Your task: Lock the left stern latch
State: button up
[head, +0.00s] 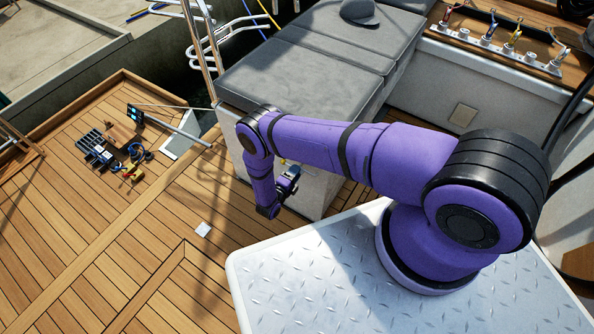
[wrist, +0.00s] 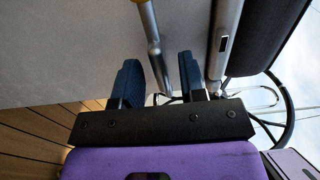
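A slim metal lever with a yellow end (wrist: 152,38), which looks like the latch, stands against the pale wall of the seat box in the wrist view. Its lower part lies in the gap between my fingers, touching neither visibly. My gripper (wrist: 160,75) is open, with its two blue finger pads apart. In the head view my gripper (head: 287,184) hangs beside the side wall of the seat box (head: 318,190). A small yellow spot shows just above it; most of the latch is hidden there by my arm.
Grey cushions (head: 300,88) cover the seat box, and a cap (head: 359,12) lies on them. Tools and a dark crate (head: 92,143) lie on the wooden deck (head: 130,225) at left. A small white plate (head: 203,229) is on the deck. The deck left of my arm is mostly clear.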

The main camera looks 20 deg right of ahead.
jog(key=shift+x, duration=0.8)
jog(key=shift+c, duration=0.2)
grip_shut()
